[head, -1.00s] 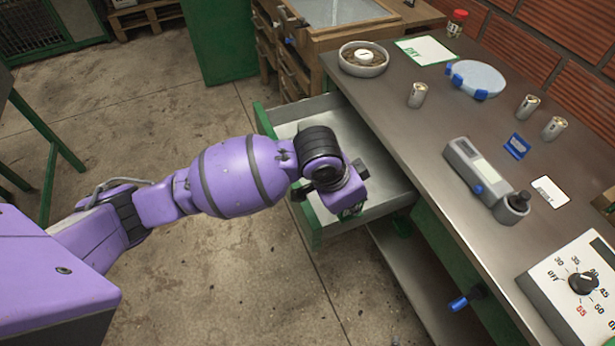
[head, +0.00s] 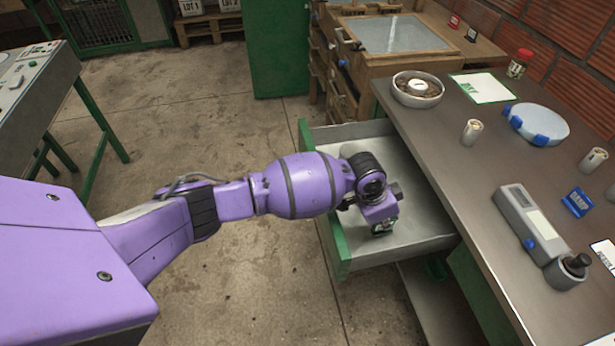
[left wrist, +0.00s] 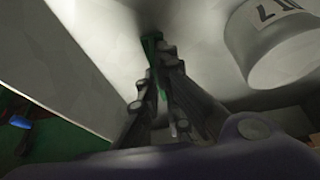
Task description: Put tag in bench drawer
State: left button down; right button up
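The bench drawer (head: 345,252) is pulled open at the bench's left side, with a green front and a pale metal inside. My left gripper (head: 384,226) points down into it, mostly hidden behind my purple wrist. A green tag with white marks (head: 382,228) shows just below the wrist, over the drawer floor. In the left wrist view the dark fingers (left wrist: 158,65) are close together, with a green piece of the tag (left wrist: 151,44) between their tips. Whether the tag touches the drawer floor is unclear. My right gripper is out of view.
A pale cylinder with a printed label (left wrist: 280,42) is close to the fingers in the left wrist view. The bench top (head: 440,140) holds a bowl (head: 417,90), a can (head: 472,132), a blue tag (head: 577,202) and a grey device (head: 530,222).

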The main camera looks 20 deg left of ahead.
pick_arm(q)
jog(key=shift+w+d, duration=0.1)
jog(key=shift+w, duration=0.05)
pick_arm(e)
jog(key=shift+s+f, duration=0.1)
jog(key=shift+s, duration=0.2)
pick_arm(q)
jog(key=c, duration=2)
grip_release()
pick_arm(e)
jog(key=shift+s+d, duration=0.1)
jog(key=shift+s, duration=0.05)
pick_arm(q)
jog(key=shift+r, duration=0.2)
jog(key=p+v, duration=0.1)
jog(key=v, duration=1)
jog(key=shift+a+r+p, duration=0.2)
jog(key=shift+r+p, duration=0.1)
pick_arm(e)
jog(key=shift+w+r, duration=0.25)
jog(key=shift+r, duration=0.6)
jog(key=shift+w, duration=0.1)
